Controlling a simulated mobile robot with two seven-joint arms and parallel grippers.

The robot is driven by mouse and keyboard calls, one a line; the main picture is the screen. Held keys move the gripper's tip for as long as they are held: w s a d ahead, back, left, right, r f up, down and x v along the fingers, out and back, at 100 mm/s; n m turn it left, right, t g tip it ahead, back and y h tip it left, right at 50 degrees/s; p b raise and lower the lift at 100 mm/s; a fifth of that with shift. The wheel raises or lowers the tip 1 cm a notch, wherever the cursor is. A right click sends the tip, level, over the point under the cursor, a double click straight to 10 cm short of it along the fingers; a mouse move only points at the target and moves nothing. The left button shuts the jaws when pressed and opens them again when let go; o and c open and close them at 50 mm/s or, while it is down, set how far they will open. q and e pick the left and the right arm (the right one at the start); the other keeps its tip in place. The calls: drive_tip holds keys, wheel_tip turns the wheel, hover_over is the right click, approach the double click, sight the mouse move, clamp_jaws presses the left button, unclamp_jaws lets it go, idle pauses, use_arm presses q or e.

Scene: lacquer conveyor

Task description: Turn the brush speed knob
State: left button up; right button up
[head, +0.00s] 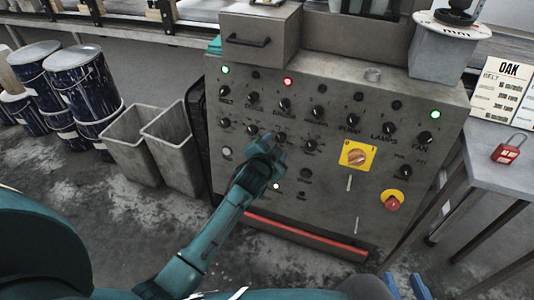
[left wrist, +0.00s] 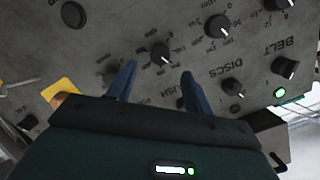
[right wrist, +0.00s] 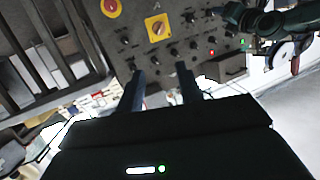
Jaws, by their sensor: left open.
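The grey panel (head: 330,190) carries two rows of black knobs. The BRUSH knob (head: 285,104) is in the upper row; in the left wrist view it (left wrist: 182,102) is partly hidden by a finger. Below it on the panel is another knob (left wrist: 160,52), under the same column, which I take for brush speed. My left gripper (head: 268,140) is at the panel, fingers apart; in the left wrist view this knob shows between and just beyond the fingertips. Contact cannot be told. My right gripper (head: 405,284) is open and empty, low and away from the panel.
Neighbouring knobs, such as DISCS (left wrist: 232,87), sit close around the left fingers. A yellow-plated rotary switch (head: 357,156) and a red stop button (head: 392,200) are to the right. Grey bins (head: 170,150) stand left of the panel, a table (head: 490,155) right.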

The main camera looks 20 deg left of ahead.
use_arm(q)
drive_tip(key=p+v, duration=0.1)
drive_tip(key=v, duration=0.7)
use_arm(e)
drive_tip(key=shift+w+a+f+g, duration=0.15)
drive_tip(key=shift+a+f+g, duration=0.35)
drive_tip(key=shift+f, duration=0.2)
drive_tip(key=shift+r, duration=0.1)
use_arm(q)
drive_tip(key=s+d+f+n+h, duration=0.2)
drive_tip(key=s+h, duration=0.1)
drive_tip(key=s, duration=0.9)
drive_tip(key=s+d+r+n+g+p, duration=0.1)
drive_tip(key=s+r+n+g+p, duration=0.1)
drive_tip(key=s+r+p, duration=0.6)
drive_tip(key=s+g+p, duration=0.1)
drive_tip(key=s+p, duration=0.1)
drive_tip(key=p, duration=0.5)
drive_tip(key=shift+s+d+n+h+p, duration=0.2)
drive_tip(key=shift+d+n+h+p, duration=0.1)
drive_tip(key=shift+n+h+p, duration=0.1)
use_arm(e)
drive_tip(key=r+g, duration=0.1)
drive_tip(key=r, duration=0.1)
drive_tip(key=r+g+h, duration=0.1)
drive_tip(key=r, duration=0.1)
drive_tip(key=shift+d+n+g, duration=0.2)
drive_tip(key=shift+n+g, duration=0.2)
